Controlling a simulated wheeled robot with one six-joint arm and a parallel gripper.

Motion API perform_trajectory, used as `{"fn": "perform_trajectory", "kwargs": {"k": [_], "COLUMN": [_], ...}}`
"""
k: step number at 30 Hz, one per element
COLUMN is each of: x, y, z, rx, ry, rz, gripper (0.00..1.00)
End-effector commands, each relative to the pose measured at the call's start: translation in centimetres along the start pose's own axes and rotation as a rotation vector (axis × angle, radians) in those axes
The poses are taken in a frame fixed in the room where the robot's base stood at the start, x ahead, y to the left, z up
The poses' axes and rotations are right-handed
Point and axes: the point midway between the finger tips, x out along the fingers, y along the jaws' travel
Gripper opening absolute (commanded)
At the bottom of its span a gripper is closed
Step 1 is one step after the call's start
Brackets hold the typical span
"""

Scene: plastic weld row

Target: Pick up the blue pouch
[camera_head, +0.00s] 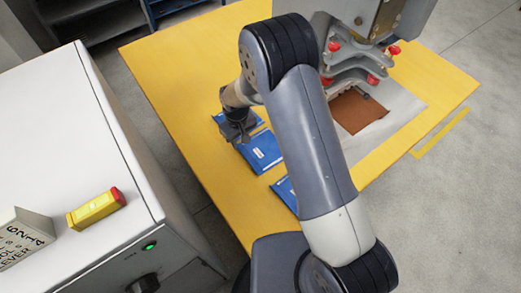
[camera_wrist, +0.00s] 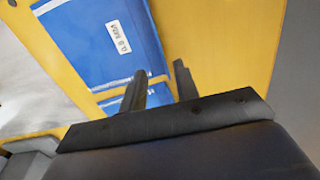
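A blue pouch (camera_head: 260,152) with a white label lies flat on the yellow table. It also shows in the wrist view (camera_wrist: 95,45), beyond and to the left of my fingers. My gripper (camera_head: 237,132) is over the pouch's upper left end in the head view and hides part of it. In the wrist view my gripper (camera_wrist: 160,68) has its two fingers apart, with nothing seen held between them. A blue piece with a white edge lies beside the fingers; I cannot tell whether it is a separate pouch. Another blue pouch (camera_head: 284,191) is partly hidden behind my arm.
The yellow table (camera_head: 185,75) carries a grey press (camera_head: 352,58) with red knobs and a brown piece (camera_head: 358,111) under it. A white cabinet (camera_head: 60,130) stands at left, with a yellow box (camera_head: 95,210) on top. The table's left side is clear.

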Motion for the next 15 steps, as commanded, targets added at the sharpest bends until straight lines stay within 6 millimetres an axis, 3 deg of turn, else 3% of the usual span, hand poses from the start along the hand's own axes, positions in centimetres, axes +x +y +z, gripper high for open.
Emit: {"fn": "perform_trajectory", "kwargs": {"k": [7,15], "x": [3.1,4.0], "y": [-0.5,-0.5], "z": [0.4,0.3], "rx": [0.000,0.000], "ry": [-0.003,0.000], "rz": [0.000,0.000], "gripper": [0.30,0.30]}}
